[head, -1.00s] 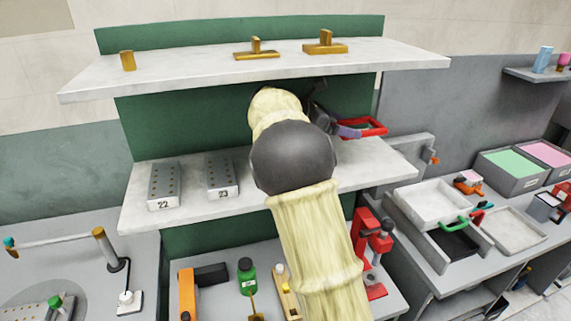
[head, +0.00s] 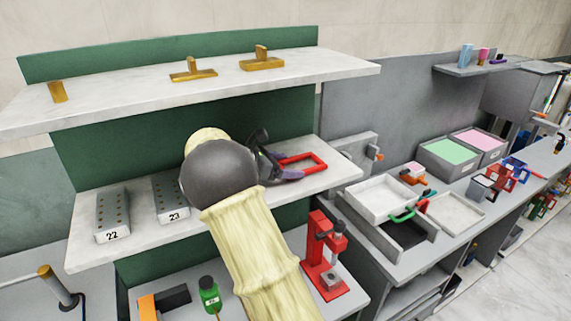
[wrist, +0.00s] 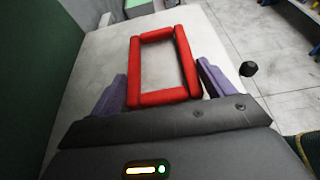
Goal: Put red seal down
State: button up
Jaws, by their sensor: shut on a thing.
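The red seal is an open rectangular frame. In the head view the red seal (head: 296,158) is over the right end of the white middle shelf (head: 337,176), low and about level; I cannot tell if it touches the shelf. My gripper (head: 284,172) reaches it from the left. In the wrist view my gripper (wrist: 163,84) has its purple fingers on either side of the near end of the red seal (wrist: 163,97), shut on it. The far end of the seal points toward the shelf's outer end. My arm hides part of the shelf.
Grey blocks marked 22 (head: 112,219) and 23 (head: 170,203) stand on the shelf's left. The upper shelf (head: 120,96) with brass pieces hangs above. A red press (head: 322,256) stands below. White trays (head: 383,201) are at the right. The green back panel (head: 110,150) is behind.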

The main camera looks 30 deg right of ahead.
jog(key=shift+f, duration=0.2)
jog(key=o, duration=0.9)
jog(key=shift+a, duration=0.1)
jog(key=b+v, duration=0.4)
jog(key=v, duration=0.7)
jog(key=shift+a, duration=0.25)
jog(key=shift+s+a+r, duration=0.1)
jog(key=shift+s+r, duration=0.1)
jog(key=shift+w, duration=0.1)
